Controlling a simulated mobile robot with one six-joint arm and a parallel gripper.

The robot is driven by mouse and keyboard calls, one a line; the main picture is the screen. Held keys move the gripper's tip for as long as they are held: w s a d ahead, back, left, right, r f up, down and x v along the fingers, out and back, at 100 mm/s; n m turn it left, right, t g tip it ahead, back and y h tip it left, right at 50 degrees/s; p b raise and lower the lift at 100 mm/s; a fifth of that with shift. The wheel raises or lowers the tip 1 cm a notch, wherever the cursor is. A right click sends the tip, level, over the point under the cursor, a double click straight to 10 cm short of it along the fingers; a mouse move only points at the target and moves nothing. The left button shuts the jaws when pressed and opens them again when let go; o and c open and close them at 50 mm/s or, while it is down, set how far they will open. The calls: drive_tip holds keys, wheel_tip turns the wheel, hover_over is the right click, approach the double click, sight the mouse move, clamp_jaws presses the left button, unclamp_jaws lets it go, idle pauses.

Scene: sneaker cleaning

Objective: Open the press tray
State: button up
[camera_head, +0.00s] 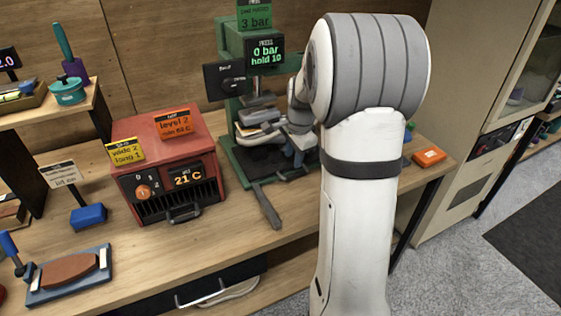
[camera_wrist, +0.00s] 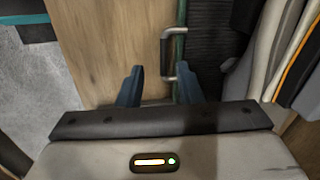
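The green press (camera_head: 236,140) stands at the back of the bench, its screen reading 0 bar, hold 10. Its dark lower tray area (camera_head: 258,163) is partly hidden by my arm. In the wrist view the tray shows as a black ribbed surface (camera_wrist: 217,40) with a green edge, and a silver bar handle (camera_wrist: 165,50) stands along that edge. My gripper (camera_wrist: 158,80) is open, with blue fingers on either side of a gap. The right finger is close to the handle's lower end; I cannot tell if they touch. In the head view my gripper (camera_head: 294,156) is partly hidden beside the press.
A red heater box (camera_head: 165,165) reading 21 C stands left of the press. A grey lever (camera_head: 266,206) sticks out in front of the press. An orange block (camera_head: 429,156) lies on the right. Bare bench (camera_head: 225,232) shows in front.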

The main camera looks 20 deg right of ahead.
sight(292, 175)
drive_tip(key=shift+m, duration=0.4)
drive_tip(key=f, duration=0.2)
drive_tip(key=w+f, duration=0.1)
drive_tip(key=f, duration=0.2)
drive_tip(key=w+d+f, duration=0.1)
drive_tip(key=f, duration=0.2)
drive_tip(key=shift+w+f, duration=0.1)
drive_tip(key=shift+f, duration=0.1)
clamp_jaws()
